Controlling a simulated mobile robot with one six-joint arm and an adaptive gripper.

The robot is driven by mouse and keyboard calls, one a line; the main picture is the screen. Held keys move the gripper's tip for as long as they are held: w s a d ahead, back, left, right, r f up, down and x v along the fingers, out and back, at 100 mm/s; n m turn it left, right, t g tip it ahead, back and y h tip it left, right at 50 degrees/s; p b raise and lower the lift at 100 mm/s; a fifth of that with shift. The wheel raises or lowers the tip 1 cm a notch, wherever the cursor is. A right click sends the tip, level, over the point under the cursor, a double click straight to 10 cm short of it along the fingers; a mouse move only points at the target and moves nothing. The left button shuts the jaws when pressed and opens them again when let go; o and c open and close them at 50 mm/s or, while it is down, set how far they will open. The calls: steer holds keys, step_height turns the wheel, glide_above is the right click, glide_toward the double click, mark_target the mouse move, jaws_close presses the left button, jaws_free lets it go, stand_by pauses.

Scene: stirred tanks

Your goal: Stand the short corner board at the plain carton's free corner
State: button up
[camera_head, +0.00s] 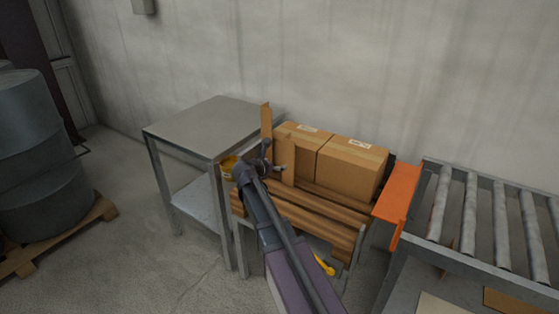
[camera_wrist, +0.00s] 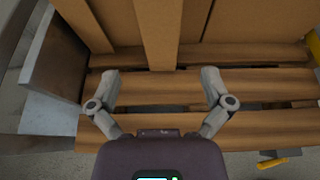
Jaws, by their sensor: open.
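Two brown cartons stand side by side on a slatted wooden platform (camera_head: 315,222), a left carton (camera_head: 297,138) and a right carton (camera_head: 352,166). Both show a pale label on top, so I cannot tell which is plain. A tall board (camera_head: 266,120) stands upright at the left carton's left side. A shorter board (camera_head: 286,160) stands upright before the left carton. In the wrist view the shorter board (camera_wrist: 160,35) rises just beyond my gripper (camera_wrist: 160,78), between the lines of its spread fingers. My gripper is open and empty over the slats.
A steel table (camera_head: 215,125) stands to the left, with a yellow item (camera_head: 228,166) beside the platform. An orange plate (camera_head: 398,190) and a roller conveyor (camera_head: 490,220) are at the right. Grey drums (camera_head: 40,150) stand far left. A wall closes the back.

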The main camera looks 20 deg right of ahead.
steer(key=shift+v, duration=0.9)
steer(key=s+a+f+m+g+y, duration=0.2)
steer(key=s+a+f+m+y, duration=0.1)
steer(key=s+m, duration=0.5)
steer(key=s+a+f+m+g+y, duration=0.3)
steer(key=s+f+m+y, duration=0.1)
steer(key=s+m, duration=0.5)
steer(key=s+a+f+m+g+y, duration=0.3)
steer(key=s+a+f+m, duration=0.1)
steer(key=s+m, duration=0.4)
steer(key=shift+s+f+m+y, duration=0.3)
steer(key=shift+s+y, duration=0.1)
steer(key=shift+s, duration=0.75)
steer(key=shift+w, duration=0.1)
